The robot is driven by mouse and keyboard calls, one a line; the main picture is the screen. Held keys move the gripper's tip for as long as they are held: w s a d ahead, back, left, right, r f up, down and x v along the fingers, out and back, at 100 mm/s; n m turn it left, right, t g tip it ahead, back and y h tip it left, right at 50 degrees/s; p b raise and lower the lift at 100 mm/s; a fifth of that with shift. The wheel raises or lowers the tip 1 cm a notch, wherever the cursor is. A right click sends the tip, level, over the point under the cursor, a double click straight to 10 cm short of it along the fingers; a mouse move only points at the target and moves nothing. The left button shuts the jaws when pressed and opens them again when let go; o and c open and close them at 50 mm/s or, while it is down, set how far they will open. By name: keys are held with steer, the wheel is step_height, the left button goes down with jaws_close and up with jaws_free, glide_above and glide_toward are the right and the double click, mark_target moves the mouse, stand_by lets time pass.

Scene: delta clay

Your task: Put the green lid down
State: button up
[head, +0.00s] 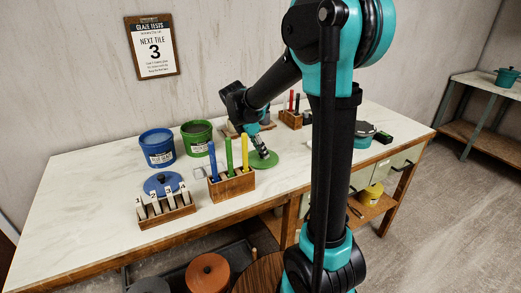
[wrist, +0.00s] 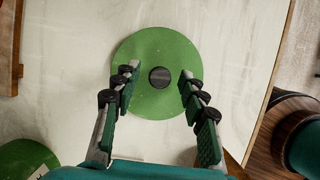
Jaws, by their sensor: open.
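The green lid (head: 266,159) is a flat disc lying on the white worktop, just right of the wooden rack of coloured sticks. In the wrist view the green lid (wrist: 158,50) shows a dark round knob (wrist: 160,77) at its middle. My gripper (head: 262,154) is over the lid. In the wrist view my gripper's fingers (wrist: 157,82) are spread apart on either side of the knob, with clear gaps, and hold nothing. The green tub (head: 197,138) stands behind and left of the lid.
A blue tub (head: 157,147) stands beside the green one, with a blue lid (head: 163,184) in front. The stick rack (head: 232,187) is close left of my gripper. A small tile rack (head: 165,213) stands farther left. Bare worktop (head: 90,185) lies at the left.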

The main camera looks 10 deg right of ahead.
steer(key=v, duration=1.2)
steer(key=shift+r, duration=0.1)
